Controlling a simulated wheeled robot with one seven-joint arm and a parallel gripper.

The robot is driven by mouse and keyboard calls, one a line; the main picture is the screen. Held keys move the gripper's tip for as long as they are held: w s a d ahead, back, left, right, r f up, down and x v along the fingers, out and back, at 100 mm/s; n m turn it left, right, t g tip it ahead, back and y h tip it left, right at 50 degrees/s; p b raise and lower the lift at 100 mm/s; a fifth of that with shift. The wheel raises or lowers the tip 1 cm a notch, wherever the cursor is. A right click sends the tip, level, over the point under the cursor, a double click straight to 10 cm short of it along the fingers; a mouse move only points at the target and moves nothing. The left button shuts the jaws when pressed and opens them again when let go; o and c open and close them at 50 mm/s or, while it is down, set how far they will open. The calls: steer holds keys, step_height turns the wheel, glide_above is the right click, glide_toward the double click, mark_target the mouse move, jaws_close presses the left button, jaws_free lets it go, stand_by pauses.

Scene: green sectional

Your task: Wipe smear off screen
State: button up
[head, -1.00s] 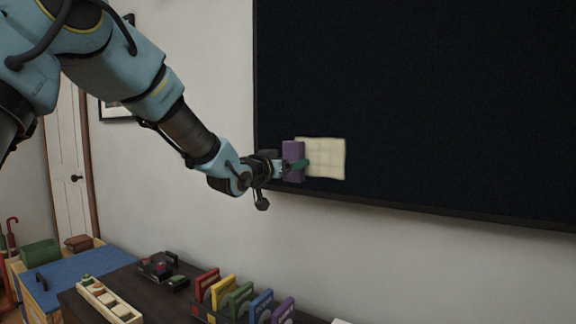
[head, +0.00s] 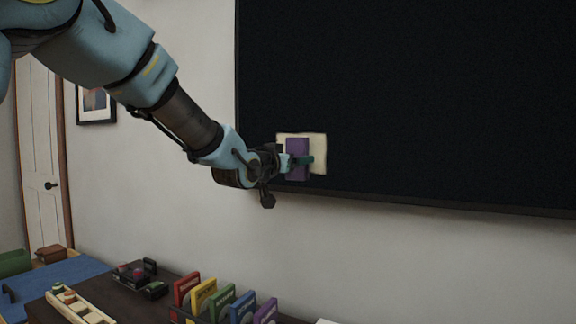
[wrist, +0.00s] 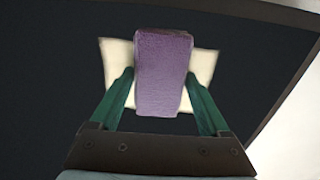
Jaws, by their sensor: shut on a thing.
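The dark screen (head: 420,100) hangs on the wall and fills the right of the head view. A pale cream, squarish patch (head: 318,152), the smear, is near its lower left corner. My gripper (head: 303,162) is shut on a purple block (head: 297,147), likely the wiping pad, held in front of the patch. In the wrist view the purple block (wrist: 162,75) is between the green fingers and covers the middle of the patch (wrist: 205,65). Patch shows on both sides of it. I cannot tell whether the block touches the screen.
Below, a dark cabinet top holds a rack of colourful cases (head: 225,300), a small dark device (head: 140,275) and a cream tray (head: 80,305). A framed picture (head: 96,104) and a white door (head: 42,170) are at left. Space before the screen is clear.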

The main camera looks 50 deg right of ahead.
mark_target(327, 160)
steer(key=shift+s+d+b, duration=0.35)
steer(key=shift+s+b, duration=0.45)
steer(key=shift+s, duration=0.4)
steer(key=shift+s+d+b, duration=0.3)
steer(key=shift+s+b, duration=0.45)
steer(key=shift+s, duration=0.5)
steer(key=shift+s+d+b, duration=0.35)
steer(key=shift+s+b, duration=0.45)
steer(key=shift+s, duration=0.4)
steer(key=shift+b, duration=0.35)
